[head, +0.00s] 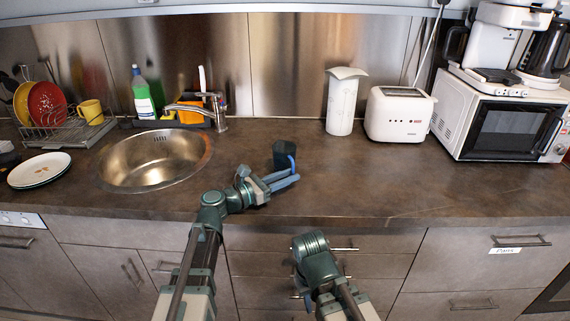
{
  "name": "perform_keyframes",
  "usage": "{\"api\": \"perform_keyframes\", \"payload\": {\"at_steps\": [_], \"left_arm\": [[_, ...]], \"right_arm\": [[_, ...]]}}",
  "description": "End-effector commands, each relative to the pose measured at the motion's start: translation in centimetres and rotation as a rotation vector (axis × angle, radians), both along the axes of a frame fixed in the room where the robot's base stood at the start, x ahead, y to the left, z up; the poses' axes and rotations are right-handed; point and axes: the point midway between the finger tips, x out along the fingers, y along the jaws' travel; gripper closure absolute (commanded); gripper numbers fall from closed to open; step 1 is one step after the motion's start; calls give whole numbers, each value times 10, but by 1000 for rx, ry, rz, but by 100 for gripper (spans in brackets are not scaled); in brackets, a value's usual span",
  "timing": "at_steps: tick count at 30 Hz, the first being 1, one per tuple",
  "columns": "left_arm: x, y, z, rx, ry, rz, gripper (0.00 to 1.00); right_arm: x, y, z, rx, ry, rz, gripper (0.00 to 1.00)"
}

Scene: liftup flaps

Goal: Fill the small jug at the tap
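Whether the fingers touch or grip the handle is unclear. The tap (218,112) is a chrome faucet at the back right of the round steel sink (150,165), its spout reaching over the basin. The jug is apart from the tap. My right gripper (310,243) is low, in front of the drawers; its fingers cannot be made out.
A soap bottle (142,95) and an orange caddy (192,110) stand behind the sink. A dish rack (65,130) and white plates (40,170) are at left. A tall white container (342,105), a toaster (398,115) and a microwave (510,125) stand at right. The front right counter is clear.

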Motion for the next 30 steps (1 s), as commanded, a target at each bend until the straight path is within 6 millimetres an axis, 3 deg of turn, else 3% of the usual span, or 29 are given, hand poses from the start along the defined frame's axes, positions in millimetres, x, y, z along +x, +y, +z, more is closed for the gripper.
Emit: {"api": "perform_keyframes", "payload": {"at_steps": [8,18,25,30], "left_arm": [[6,-5,0,0,0,0,73],[33,-40,1,0,0,-1,73],[33,-41,1,0,0,0,73],[33,-41,1,0,0,0,100]], "right_arm": [[0,0,0,0,0,0,73],[0,0,1,0,0,0,73],[0,0,1,0,0,0,73],[0,0,1,0,0,0,73]]}}
